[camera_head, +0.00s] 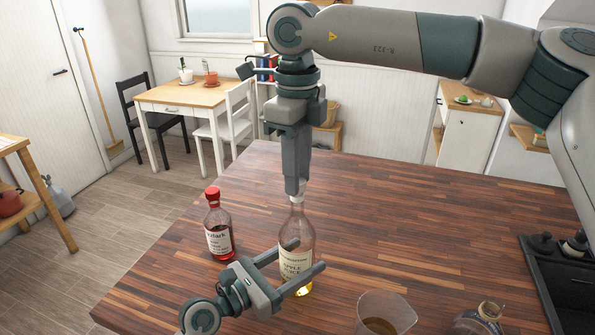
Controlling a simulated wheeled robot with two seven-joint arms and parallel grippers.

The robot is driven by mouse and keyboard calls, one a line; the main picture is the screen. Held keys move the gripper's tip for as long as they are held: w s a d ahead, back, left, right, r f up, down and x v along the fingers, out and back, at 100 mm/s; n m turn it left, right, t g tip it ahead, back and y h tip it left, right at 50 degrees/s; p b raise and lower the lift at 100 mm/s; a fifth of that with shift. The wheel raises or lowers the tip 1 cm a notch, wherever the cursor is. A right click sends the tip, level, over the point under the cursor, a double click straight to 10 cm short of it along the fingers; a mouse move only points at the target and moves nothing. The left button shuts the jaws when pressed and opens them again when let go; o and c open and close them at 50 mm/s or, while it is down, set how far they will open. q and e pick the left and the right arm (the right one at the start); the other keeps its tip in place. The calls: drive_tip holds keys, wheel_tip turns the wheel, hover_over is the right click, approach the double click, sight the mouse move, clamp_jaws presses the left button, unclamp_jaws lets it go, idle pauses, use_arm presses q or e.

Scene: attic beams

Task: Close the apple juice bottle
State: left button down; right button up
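The apple juice bottle (296,241) is clear with a cream label and stands upright on the dark wooden countertop (430,225). My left gripper (296,264) reaches in from the lower left with one finger in front of the bottle's body and one behind, and is shut on it. My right gripper (297,188) points straight down over the bottle's mouth. Its fingers are close together around a small white cap (297,198), mostly hidden by the fingertips, at the top of the neck. Whether the cap is seated on the neck cannot be told.
A red-capped bottle (218,228) with dark red contents stands just left of the juice bottle. A glass (386,316) and another bottle (480,321) stand at the front right. A black sink (561,290) is at the right edge. The countertop's middle right is clear.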

drive_tip(key=shift+o, duration=1.4)
drive_tip(key=shift+r, duration=0.15)
drive_tip(key=shift+r, duration=2.15)
drive_tip(key=shift+c, duration=0.4)
wheel_tip(320, 180, up, 4)
drive_tip(key=n, duration=0.6)
drive_tip(key=shift+f, duration=0.25)
drive_tip(key=shift+f, duration=0.2)
drive_tip(key=shift+f, duration=3.85)
